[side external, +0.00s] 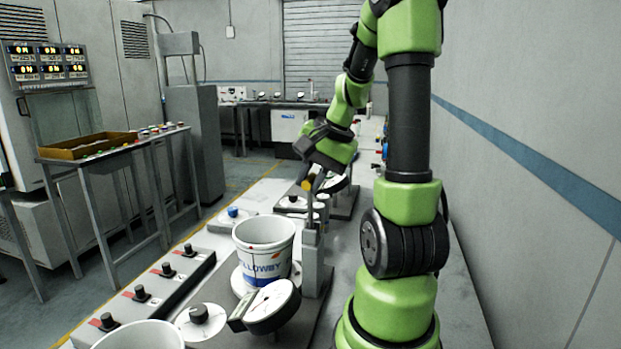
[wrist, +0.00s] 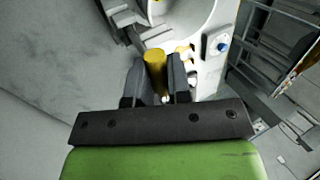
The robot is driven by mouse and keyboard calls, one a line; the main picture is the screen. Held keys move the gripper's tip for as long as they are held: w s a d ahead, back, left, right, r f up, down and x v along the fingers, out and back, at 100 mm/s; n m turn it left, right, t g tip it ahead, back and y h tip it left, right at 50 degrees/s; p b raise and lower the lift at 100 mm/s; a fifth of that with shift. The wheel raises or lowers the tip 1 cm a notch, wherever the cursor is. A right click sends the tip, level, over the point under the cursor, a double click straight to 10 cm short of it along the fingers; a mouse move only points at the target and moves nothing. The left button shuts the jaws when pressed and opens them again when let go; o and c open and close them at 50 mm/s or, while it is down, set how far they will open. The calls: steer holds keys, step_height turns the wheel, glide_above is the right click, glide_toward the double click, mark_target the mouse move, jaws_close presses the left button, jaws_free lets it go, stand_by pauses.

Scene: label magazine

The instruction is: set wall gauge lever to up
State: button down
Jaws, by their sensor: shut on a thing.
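My gripper (side external: 313,178) points downward above the bench, near the top of a grey upright post (side external: 311,250). In the wrist view its two dark jaws (wrist: 157,76) are shut on a short yellow cylindrical grip (wrist: 154,58), which I take to be the lever handle. The yellow grip also shows in the side view (side external: 307,185), close to the post top. The lever's pivot and any gauge markings are too small or hidden to read, so its exact angle cannot be told.
A white labelled bucket (side external: 264,240) stands left of the post, with a round white-faced device (side external: 270,304) in front. A row of black knobs (side external: 166,270) lies along the left bench edge. A small panel with a blue knob (wrist: 221,46) shows in the wrist view.

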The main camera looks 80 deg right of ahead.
mark_target(311, 178)
steer(key=c, duration=1.1)
jaws_free()
steer(key=shift+a+f, duration=0.2)
steer(key=shift+o, duration=0.2)
steer(key=shift+r, duration=0.1)
steer(key=shift+r, duration=0.2)
step_height(311, 178, up, 10)
steer(key=shift+f, duration=0.2)
steer(key=a+f+n+t+y, duration=0.2)
steer(key=a+n, duration=1.2)
steer(key=a, duration=0.7)
steer(key=shift+s+a+f, duration=0.2)
steer(key=shift+s+f, duration=0.25)
